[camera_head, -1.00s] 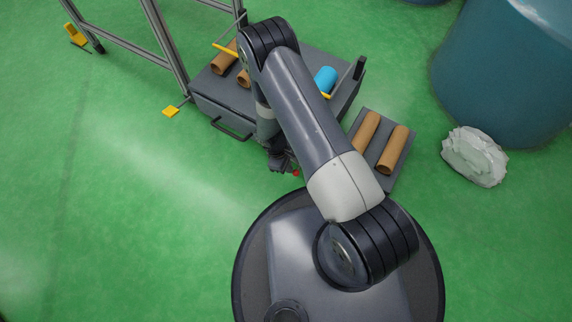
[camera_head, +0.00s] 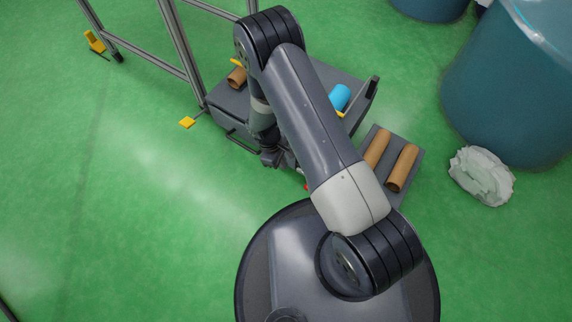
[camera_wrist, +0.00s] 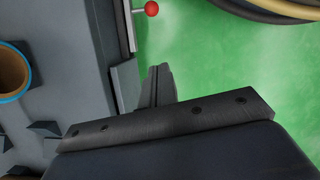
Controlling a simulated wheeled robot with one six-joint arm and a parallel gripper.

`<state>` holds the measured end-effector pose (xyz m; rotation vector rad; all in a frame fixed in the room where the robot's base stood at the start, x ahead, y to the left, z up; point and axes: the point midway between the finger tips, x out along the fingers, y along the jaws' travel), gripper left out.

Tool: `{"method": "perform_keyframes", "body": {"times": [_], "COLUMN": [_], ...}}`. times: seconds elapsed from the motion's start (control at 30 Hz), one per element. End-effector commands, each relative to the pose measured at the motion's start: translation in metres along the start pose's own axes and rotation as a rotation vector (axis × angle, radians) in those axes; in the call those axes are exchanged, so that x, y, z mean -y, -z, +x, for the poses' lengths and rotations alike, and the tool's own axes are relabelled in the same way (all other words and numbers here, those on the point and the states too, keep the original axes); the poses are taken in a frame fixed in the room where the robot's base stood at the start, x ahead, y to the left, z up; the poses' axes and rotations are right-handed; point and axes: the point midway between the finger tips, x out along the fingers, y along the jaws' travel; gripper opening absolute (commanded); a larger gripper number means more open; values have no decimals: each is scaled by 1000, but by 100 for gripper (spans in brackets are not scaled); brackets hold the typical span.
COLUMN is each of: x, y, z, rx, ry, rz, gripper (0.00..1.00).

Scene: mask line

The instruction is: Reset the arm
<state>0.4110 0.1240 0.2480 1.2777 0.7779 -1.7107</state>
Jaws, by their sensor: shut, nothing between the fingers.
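My arm folds over the grey cart in the head view, with the elbow high above it and the wrist hanging down at the cart's near side. In the wrist view my gripper (camera_wrist: 158,85) has its dark fingers together with nothing between them, above the green floor beside a grey surface (camera_wrist: 70,50). In the head view the wrist (camera_head: 272,157) shows below the forearm, but the fingertips are too small to make out. A red ball knob (camera_wrist: 150,8) stands close beyond the fingers in the wrist view.
The grey cart (camera_head: 228,112) carries a brown tube (camera_head: 237,77) and a blue cylinder (camera_head: 340,96). Two brown tubes (camera_head: 402,168) lie on a grey side shelf. A metal frame (camera_head: 178,45) stands at left. A blue bin (camera_head: 510,95) and white bag (camera_head: 482,176) are at right.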

Motion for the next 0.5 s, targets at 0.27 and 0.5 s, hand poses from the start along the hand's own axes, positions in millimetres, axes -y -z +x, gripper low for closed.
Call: {"method": "perform_keyframes", "body": {"times": [0.27,0.5], "x": [0,0], "y": [0,0], "z": [-5,0], "rx": [-1,0], "ry": [0,0], "rz": [0,0], "gripper": [0,0]}}
